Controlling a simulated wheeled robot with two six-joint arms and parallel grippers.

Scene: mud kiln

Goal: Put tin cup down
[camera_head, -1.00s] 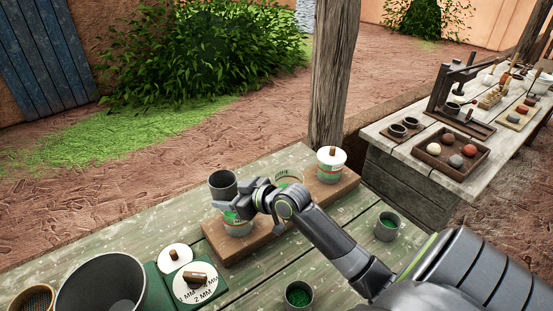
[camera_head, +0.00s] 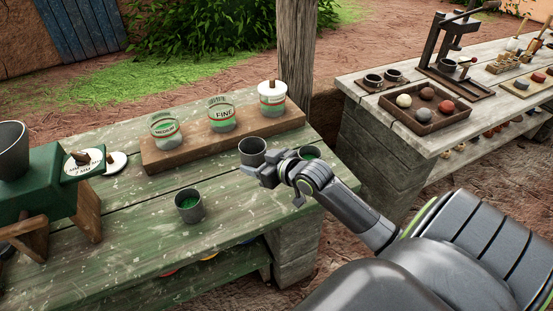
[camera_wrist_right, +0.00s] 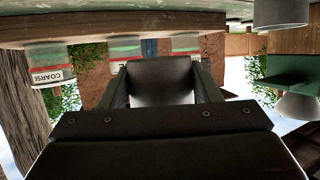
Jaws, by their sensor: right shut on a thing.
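My right gripper (camera_head: 262,175) is shut on a grey tin cup (camera_head: 252,150). It holds the cup upright over the green plank table (camera_head: 140,260), in front of the wooden board. I cannot tell whether the cup's base touches the table. In the right wrist view the held tin cup (camera_wrist_right: 160,78) sits between both fingers, with the picture upside down. A second tin cup with green powder (camera_head: 308,153) is just right of the held one, partly hidden by my gripper. A third, also with green powder (camera_head: 189,206), stands nearer the front left. My left gripper is out of view.
Three glass jars stand on the wooden board (camera_head: 190,146): MEDIUM (camera_head: 165,133), FINE (camera_head: 221,115) and a white-lidded one (camera_head: 272,98). A green machine (camera_head: 45,185) is at left. A post (camera_head: 295,60) rises behind. Another table (camera_head: 400,130) is at right. Front table planks are clear.

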